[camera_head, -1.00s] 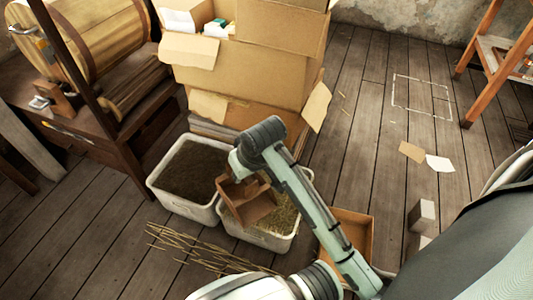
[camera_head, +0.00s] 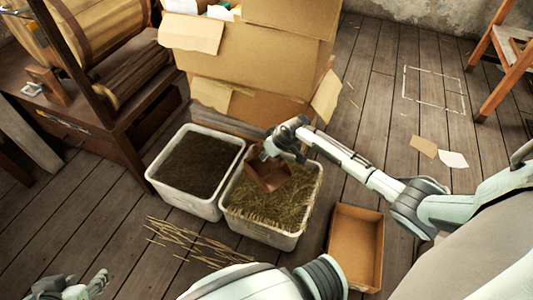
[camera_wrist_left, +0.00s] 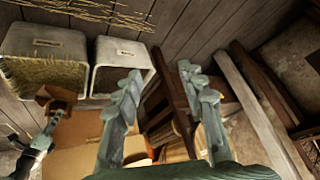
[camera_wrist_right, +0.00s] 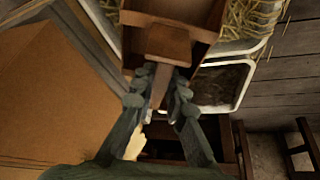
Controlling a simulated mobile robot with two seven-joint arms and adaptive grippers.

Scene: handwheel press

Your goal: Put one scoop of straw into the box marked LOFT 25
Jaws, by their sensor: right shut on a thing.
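My right gripper (camera_head: 274,152) is shut on the handle of a brown scoop (camera_head: 268,175). The scoop is over the left back part of a white tub of straw (camera_head: 275,237); I cannot tell whether it touches the straw or holds any. The right wrist view shows the scoop (camera_wrist_right: 168,45) with its handle between the fingers (camera_wrist_right: 160,95). My left gripper (camera_wrist_left: 158,78) is open and empty, low at the left of the head view. An open brown box (camera_head: 378,225) lies on the floor right of the tub. I cannot read any LOFT 25 mark.
A white tub of dark material (camera_head: 155,182) stands left of the straw tub. Stacked cardboard boxes (camera_head: 255,60) rise behind. Loose straw (camera_head: 185,240) lies on the floor in front. A wooden bench with a barrel (camera_head: 110,45) is at left. Floor at right is mostly clear.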

